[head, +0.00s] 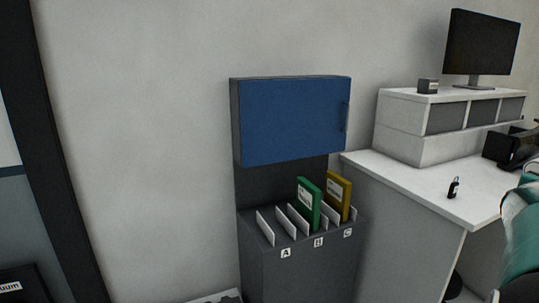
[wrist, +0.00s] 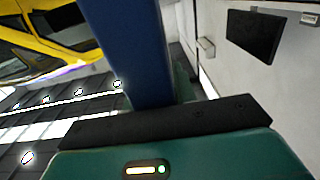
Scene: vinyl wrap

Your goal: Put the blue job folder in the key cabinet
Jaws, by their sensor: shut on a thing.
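The key cabinet (head: 292,120) hangs on the wall in the head view. Its blue door is closed, with a dark handle (head: 344,116) at the right edge. In the wrist view my gripper (wrist: 150,104) is shut on a blue slab, the blue job folder (wrist: 125,45), which extends up out of the picture's top. Its far end is cut off. The gripper and folder do not show in the head view; only part of my teal and white arm shows at its right edge. The cabinet's inside is hidden behind the door.
Below the cabinet stands a dark rack (head: 300,262) with labelled slots, holding a green folder (head: 308,203) and a yellow folder (head: 339,194). A white desk (head: 410,185) to the right carries a black key fob (head: 453,188) and a monitor (head: 482,42). The wall left of the cabinet is clear.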

